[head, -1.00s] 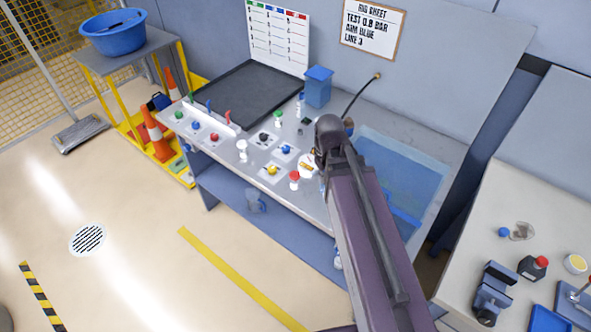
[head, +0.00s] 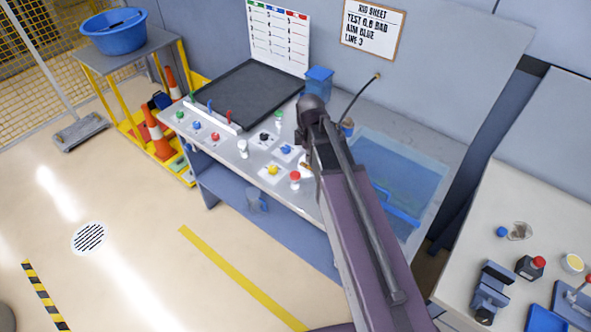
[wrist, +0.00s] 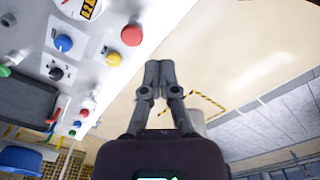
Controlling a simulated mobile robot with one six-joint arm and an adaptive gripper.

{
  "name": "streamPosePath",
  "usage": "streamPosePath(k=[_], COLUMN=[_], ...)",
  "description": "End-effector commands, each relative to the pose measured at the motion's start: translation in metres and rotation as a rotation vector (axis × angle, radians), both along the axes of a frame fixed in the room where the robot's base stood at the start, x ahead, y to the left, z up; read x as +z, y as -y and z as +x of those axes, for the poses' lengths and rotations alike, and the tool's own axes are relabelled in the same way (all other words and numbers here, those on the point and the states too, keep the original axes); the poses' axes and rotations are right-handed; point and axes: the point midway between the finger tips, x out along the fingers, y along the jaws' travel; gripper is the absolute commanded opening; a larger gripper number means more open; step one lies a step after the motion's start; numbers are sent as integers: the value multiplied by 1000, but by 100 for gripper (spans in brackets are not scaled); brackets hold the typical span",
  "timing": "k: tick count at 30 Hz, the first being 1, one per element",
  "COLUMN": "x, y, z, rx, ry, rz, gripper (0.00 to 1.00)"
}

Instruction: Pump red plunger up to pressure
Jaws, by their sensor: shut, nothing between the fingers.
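A red-capped plunger (head: 295,176) with a white body stands near the front edge of the grey bench. In the wrist view its round red top (wrist: 131,35) is left of and above my fingertips. My gripper (wrist: 159,64) is shut and empty, with its two fingers together. It appears beside the red top and apart from it; the exact distance is hard to tell. In the head view my arm hides the gripper. A gauge-like dial (wrist: 85,6) is partly in view near the plunger.
Yellow (head: 272,170), blue (head: 286,149), black (head: 264,137) and other red (head: 215,137) knobs sit on plates left of the plunger. A water basin (head: 415,178) is at the right, and a black tray (head: 250,92) lies at the back left. The floor in front is clear.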

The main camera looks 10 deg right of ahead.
Motion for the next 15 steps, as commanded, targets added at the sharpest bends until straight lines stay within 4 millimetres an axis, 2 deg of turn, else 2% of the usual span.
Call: streamPosePath(k=[15], x=[7], y=[-23], z=[42], rx=[597], ry=[0], rz=[0], gripper=[0])
